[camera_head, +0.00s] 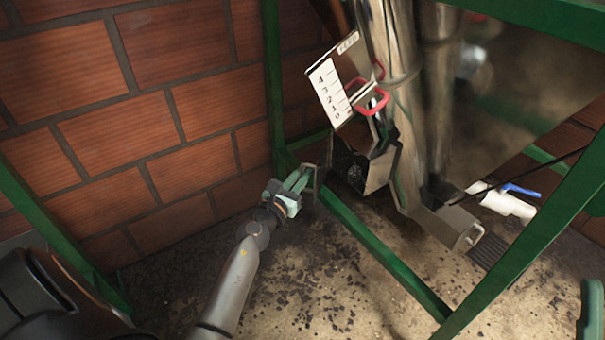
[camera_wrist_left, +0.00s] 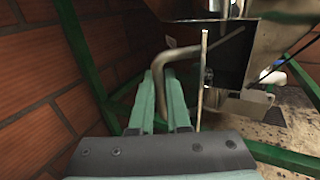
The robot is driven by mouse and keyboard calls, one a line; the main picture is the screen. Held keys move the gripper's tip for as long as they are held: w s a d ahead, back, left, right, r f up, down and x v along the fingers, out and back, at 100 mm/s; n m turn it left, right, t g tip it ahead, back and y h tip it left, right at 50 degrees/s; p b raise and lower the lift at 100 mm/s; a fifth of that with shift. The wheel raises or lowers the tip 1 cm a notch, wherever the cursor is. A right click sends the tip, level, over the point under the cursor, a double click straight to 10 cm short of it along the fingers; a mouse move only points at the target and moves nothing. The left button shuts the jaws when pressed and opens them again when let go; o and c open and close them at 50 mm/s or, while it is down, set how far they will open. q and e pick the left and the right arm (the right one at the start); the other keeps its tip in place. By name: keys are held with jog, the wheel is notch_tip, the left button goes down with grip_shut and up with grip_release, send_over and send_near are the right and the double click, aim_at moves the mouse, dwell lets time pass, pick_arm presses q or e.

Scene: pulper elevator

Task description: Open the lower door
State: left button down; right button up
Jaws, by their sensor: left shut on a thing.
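My left gripper (camera_head: 303,176) is shut on a bent metal handle (camera_wrist_left: 166,66). In the left wrist view its two pale green fingers (camera_wrist_left: 163,92) stand on either side of the bar. A thin metal plate (camera_wrist_left: 203,76), seems to be the lower door seen edge-on, stands just right of the fingers. A dark opening (camera_wrist_left: 232,58) in the metal housing shows to the right of that plate. The head view also shows the dark opening (camera_head: 348,163) at the foot of the machine, right of the gripper.
A brick wall (camera_head: 130,120) stands behind and left of the arm. Green frame bars (camera_head: 385,262) cross near the floor. Above the opening are a numbered scale plate (camera_head: 329,93) and a red handle (camera_head: 371,101). Steel pipes (camera_head: 398,85) rise beside them. A white pipe with a blue lever (camera_head: 505,202) lies right.

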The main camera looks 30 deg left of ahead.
pick_arm(q)
jog(key=shift+f, duration=0.1)
pick_arm(e)
jog(key=shift+f, duration=0.1)
dwell(0.4)
